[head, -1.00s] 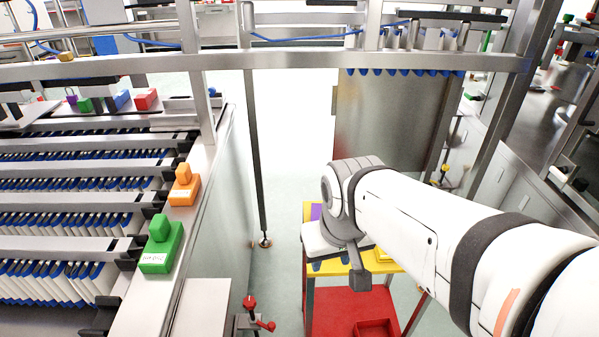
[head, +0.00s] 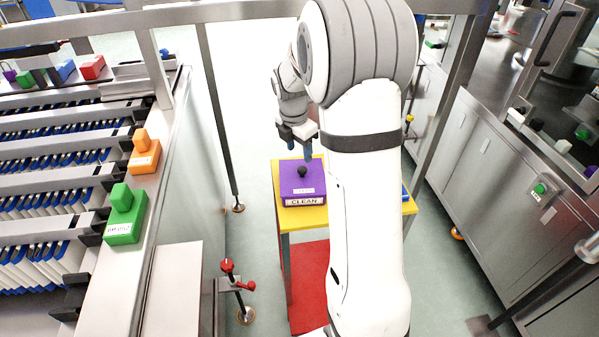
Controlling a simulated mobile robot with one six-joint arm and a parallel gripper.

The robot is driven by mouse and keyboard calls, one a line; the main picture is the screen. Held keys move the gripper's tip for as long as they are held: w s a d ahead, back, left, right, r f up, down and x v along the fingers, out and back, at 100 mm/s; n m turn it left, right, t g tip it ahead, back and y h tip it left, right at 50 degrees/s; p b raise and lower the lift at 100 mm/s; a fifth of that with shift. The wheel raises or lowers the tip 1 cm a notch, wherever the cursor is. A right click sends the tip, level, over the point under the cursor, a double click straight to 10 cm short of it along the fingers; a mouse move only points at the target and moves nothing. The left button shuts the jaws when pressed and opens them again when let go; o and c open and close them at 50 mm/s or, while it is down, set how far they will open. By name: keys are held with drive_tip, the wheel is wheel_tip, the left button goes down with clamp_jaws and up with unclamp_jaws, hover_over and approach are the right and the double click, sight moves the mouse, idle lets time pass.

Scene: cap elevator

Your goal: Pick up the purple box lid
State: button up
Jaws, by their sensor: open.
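The purple box lid (head: 297,180) has a black knob on top and a white label. It sits on a box labelled CLEAN (head: 304,201) at the left end of a yellow table. My gripper (head: 302,150) hangs above the far edge of the lid, fingers pointing down. It is open and looks empty, and it appears apart from the black knob. My white arm hides the middle of the table.
The yellow table (head: 291,222) has a red lower shelf (head: 309,280). A blue item (head: 405,192) shows at its right. A metal conveyor with a green block (head: 125,215) and an orange block (head: 144,152) stands left. Steel cabinets (head: 480,170) stand right. Floor shows between them.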

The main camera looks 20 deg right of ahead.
sight(302, 169)
drive_tip(key=shift+n, duration=0.6)
drive_tip(key=f, duration=0.3)
drive_tip(key=w+d+f, duration=0.1)
drive_tip(key=f, duration=0.2)
drive_tip(key=w+f, duration=0.1)
drive_tip(key=f, duration=0.2)
drive_tip(key=shift+d, duration=0.35)
drive_tip(key=shift+r, duration=0.1)
drive_tip(key=c, duration=1.1)
